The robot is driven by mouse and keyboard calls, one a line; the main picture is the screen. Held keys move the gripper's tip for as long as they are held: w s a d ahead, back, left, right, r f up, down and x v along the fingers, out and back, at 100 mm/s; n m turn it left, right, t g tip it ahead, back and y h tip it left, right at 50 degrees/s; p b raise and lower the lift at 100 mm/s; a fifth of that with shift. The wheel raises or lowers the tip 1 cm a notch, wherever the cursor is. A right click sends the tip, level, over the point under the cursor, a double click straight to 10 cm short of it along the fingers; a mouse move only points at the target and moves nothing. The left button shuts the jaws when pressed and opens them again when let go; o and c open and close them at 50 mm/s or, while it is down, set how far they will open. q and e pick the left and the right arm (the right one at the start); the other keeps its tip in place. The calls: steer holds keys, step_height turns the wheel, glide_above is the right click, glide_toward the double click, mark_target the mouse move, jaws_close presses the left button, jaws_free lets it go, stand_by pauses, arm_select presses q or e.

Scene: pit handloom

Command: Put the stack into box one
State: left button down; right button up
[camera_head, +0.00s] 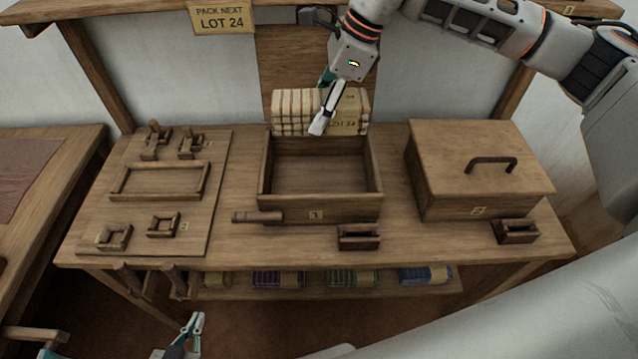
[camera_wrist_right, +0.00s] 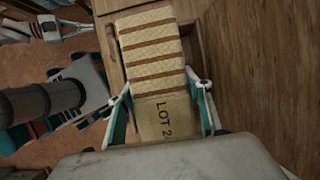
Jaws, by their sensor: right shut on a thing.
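The stack (camera_head: 290,110) is a striped, cream and brown bundle with a "LOT 24" label, held above the back edge of box one. My right gripper (camera_head: 323,103) is shut on it. In the right wrist view the stack (camera_wrist_right: 152,55) shows between the two fingers of the right gripper (camera_wrist_right: 160,105), with its label close to the palm. Box one (camera_head: 318,208) is an open wooden box with a "1" tag, and its visible inside is empty. My left gripper (camera_head: 190,325) is low at the front, below the table, with its fingers apart and nothing between them.
A closed box with a handled lid (camera_head: 478,165) stands right of box one. A board with small wooden fixtures (camera_head: 190,220) lies at left. A wooden handle (camera_head: 257,217) and small holder (camera_head: 358,237) sit in front. Folded cloths (camera_head: 352,278) lie on the shelf below.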

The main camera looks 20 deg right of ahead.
step_height(320, 180, down, 20)
steer(key=shift+r, duration=0.1)
stand_by(0.5)
steer(key=o, duration=1.2)
steer(key=v, duration=1.2)
steer(key=shift+s, duration=0.1)
